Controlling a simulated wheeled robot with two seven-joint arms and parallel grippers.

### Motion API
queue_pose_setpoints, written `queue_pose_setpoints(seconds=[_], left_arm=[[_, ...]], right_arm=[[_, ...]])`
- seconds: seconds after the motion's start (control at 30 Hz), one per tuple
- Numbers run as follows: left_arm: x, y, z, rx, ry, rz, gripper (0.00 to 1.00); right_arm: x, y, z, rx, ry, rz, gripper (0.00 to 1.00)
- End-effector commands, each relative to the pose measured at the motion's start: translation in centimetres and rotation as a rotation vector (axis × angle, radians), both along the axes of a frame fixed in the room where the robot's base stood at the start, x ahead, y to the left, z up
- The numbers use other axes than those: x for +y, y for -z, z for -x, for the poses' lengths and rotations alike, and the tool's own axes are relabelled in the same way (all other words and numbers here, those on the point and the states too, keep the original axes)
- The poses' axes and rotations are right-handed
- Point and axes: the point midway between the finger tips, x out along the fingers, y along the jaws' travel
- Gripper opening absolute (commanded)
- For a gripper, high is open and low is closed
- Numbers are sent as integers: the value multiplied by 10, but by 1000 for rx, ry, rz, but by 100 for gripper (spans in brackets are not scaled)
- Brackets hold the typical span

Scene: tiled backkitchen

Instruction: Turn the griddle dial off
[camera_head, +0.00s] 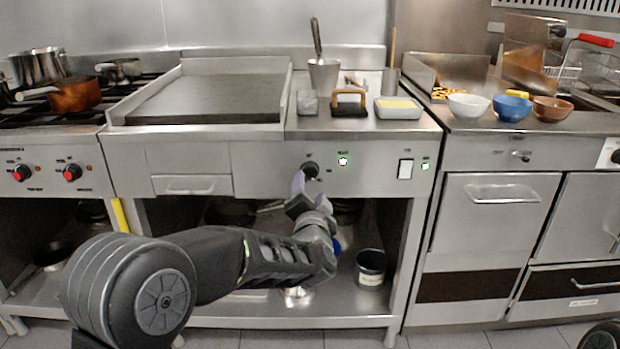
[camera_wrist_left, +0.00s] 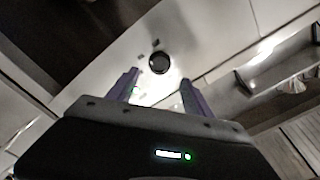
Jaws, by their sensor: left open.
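The black griddle dial (camera_head: 311,169) is on the steel front panel below the griddle (camera_head: 208,98). In the left wrist view the dial (camera_wrist_left: 159,63) shows as a dark round knob ahead of my fingers, roughly centred between them. My left gripper (camera_head: 299,184) is just below and left of the dial in the head view. It is open and empty, its two purplish fingers (camera_wrist_left: 160,77) apart. I cannot tell whether a finger touches the dial. The dial's pointer direction is too small to read. My right gripper is not in view.
Below is an open shelf with a dark pot (camera_head: 371,267). A stove with red-marked knobs (camera_head: 72,172) stands at the left.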

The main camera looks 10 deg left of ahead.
Motion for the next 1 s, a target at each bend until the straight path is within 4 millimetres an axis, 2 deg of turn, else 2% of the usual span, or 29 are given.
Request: queue_pose_setpoints(seconds=[0.17,0.4,0.6,0.93,1.0], left_arm=[[4,2,-14,0,-1,0,59],[13,3,-50,1,-1,-1,59],[18,2,-71,1,0,0,59],[19,1,-74,1,1,0,59],[19,1,-74,1,1,0,54]], right_arm=[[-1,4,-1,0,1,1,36],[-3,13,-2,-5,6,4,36],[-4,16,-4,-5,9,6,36],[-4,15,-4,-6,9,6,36],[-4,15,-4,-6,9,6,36]])
